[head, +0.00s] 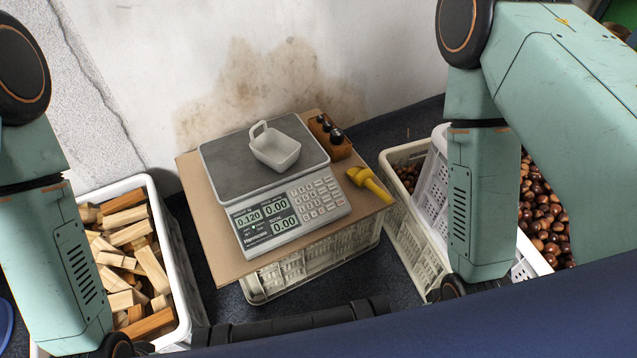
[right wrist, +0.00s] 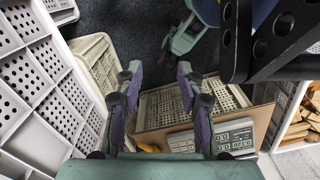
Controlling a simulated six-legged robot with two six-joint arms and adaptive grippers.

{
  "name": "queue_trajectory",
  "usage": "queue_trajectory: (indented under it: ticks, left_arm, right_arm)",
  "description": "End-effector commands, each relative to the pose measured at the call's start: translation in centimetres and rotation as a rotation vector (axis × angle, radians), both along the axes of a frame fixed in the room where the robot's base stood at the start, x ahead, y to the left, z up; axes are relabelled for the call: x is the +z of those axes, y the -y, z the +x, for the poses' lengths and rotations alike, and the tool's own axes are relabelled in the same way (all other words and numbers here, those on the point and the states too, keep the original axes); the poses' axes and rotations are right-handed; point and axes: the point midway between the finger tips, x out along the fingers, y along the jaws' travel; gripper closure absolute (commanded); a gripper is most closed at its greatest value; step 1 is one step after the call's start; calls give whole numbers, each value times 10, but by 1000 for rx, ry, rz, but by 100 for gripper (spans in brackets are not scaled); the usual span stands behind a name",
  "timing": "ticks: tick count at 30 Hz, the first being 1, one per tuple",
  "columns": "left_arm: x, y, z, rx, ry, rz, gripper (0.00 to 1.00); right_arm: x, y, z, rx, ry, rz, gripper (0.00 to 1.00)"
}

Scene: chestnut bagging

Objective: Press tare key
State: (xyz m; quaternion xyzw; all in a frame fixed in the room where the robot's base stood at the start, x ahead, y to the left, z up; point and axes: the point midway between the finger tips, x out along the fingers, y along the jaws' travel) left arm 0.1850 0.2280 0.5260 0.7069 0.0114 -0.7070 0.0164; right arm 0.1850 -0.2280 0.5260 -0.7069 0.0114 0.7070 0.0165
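The grey scale (head: 270,190) stands on a cardboard sheet (head: 220,265) over an upturned-looking crate (head: 330,255). Its display (head: 264,216) reads 0.120, 0.00 and 0.00. The keypad (head: 318,197) is uncovered; the tare key's label is too small to read. A white container with a handle (head: 274,146) sits on the metal pan. In the right wrist view, my right gripper (right wrist: 159,75) is open and empty, with the scale (right wrist: 228,138) beyond it at lower right, apart from the fingers. My left gripper cannot be made out in either view.
A crate of wood pieces (head: 165,240) stands left. Chestnuts (head: 545,215) fill a white crate at right. A stained wall (head: 350,50) is close behind.

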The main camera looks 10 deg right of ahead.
Motion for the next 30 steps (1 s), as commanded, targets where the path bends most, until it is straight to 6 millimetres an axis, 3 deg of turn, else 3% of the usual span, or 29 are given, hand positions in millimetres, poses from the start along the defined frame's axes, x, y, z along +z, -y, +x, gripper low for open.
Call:
queue_trajectory:
  ticks: [12, 30]
  left_arm:
    - [0, 0, 0, 0, 0, 0, 68]
    - [0, 0, 0, 0, 0, 0, 68]
  right_arm:
    - [0, 0, 0, 0, 0, 0, 100]
    - [0, 0, 0, 0, 0, 0, 100]
